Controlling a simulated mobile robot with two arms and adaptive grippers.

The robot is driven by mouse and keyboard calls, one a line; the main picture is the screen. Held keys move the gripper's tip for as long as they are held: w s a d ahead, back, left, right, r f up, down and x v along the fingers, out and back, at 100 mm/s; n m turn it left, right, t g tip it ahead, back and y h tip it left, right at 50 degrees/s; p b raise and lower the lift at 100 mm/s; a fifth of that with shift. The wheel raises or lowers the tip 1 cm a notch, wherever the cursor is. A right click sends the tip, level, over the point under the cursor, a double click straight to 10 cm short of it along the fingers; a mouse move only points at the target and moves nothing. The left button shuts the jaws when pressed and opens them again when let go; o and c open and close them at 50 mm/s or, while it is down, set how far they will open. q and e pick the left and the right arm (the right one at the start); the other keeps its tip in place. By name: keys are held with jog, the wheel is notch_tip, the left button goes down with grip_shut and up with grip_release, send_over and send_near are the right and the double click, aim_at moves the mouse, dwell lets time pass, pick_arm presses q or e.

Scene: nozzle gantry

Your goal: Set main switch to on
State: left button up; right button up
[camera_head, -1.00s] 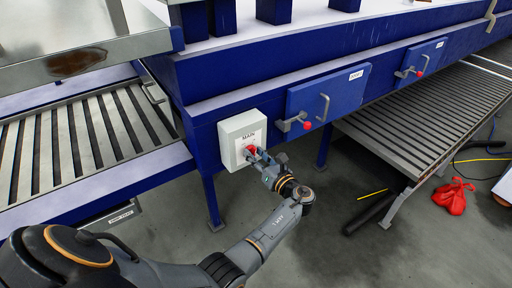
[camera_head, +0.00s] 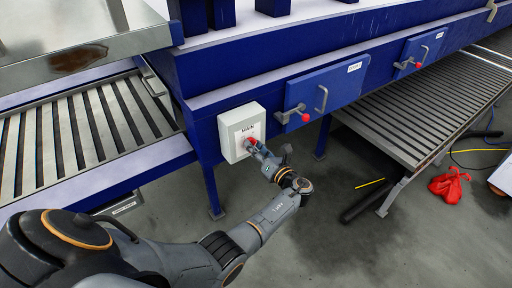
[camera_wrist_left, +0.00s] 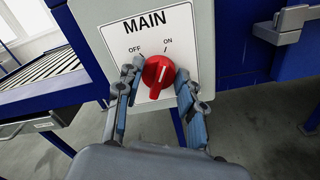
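The main switch is a red rotary knob (camera_wrist_left: 158,76) on a white panel marked MAIN, with OFF on the left and ON on the right. The white mark on the knob leans toward ON in the left wrist view. The panel is on a light grey box (camera_head: 230,139) fixed to the blue frame. My left gripper (camera_wrist_left: 159,82) has its fingers on either side of the knob. Narrow gaps show between the fingertips and the knob, so it looks open. It also shows in the head view (camera_head: 257,148). My right gripper is not in view.
Blue doors with red-knobbed latches (camera_head: 326,88) are right of the box. Slatted racks stand at left (camera_head: 75,135) and right (camera_head: 430,115). A red bag (camera_head: 449,185) and cables lie on the floor at right. Floor below the box is clear.

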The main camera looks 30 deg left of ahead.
pick_arm(q)
jog(key=o, duration=0.5)
jog(key=shift+a, duration=0.1)
jog(key=shift+c, duration=0.2)
jog(key=v, duration=0.7)
jog(key=shift+d, duration=0.25)
